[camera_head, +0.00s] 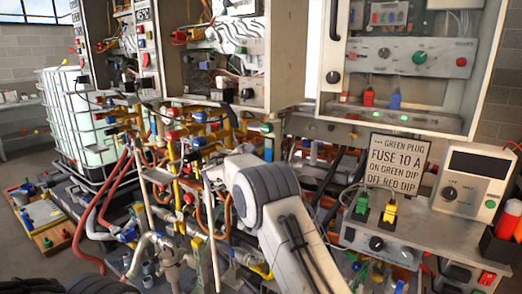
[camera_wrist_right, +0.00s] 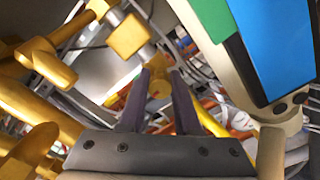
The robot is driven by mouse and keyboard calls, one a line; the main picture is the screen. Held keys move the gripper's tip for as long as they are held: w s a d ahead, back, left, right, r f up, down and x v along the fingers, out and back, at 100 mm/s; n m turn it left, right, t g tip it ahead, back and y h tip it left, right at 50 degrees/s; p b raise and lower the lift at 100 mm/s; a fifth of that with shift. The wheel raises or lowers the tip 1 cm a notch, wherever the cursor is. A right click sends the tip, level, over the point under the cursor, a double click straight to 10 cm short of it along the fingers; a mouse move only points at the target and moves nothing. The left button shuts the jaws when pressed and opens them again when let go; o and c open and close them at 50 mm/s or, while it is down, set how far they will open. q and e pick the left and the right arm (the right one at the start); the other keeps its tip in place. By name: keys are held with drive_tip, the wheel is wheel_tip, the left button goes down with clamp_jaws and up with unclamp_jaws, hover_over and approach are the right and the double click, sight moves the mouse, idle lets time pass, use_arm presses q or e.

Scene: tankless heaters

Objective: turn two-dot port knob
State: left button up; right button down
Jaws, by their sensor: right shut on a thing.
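In the right wrist view my right gripper (camera_wrist_right: 159,82) has its two dark fingers closed in on a small brass-yellow knob (camera_wrist_right: 158,88) that shows between the fingertips. A brass fitting (camera_wrist_right: 128,36) on a pale pipe stands just beyond, up and left of the fingertips. I cannot make out any dot marks on the knob, so I cannot tell which port it belongs to. In the head view my right arm hides its own gripper and the pipes behind it. My left gripper is in neither view.
A blue block (camera_wrist_right: 275,45) and a green one (camera_wrist_right: 208,18) are close on the right in the wrist view. Brass pipes (camera_wrist_right: 45,62) crowd the left. In the head view a sign (camera_head: 397,163) stands above a grey control box (camera_head: 420,228) at right.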

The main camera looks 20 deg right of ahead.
drive_tip(key=shift+a+f+n, duration=0.1)
drive_tip(key=shift+f+n, duration=0.05)
drive_tip(key=shift+n, duration=0.35)
drive_tip(key=c, duration=0.6)
unclamp_jaws()
drive_tip(key=b+v, duration=0.2)
drive_tip(key=v, duration=0.8)
drive_tip(key=shift+s+a, duration=0.2)
drive_tip(key=shift+a, duration=0.1)
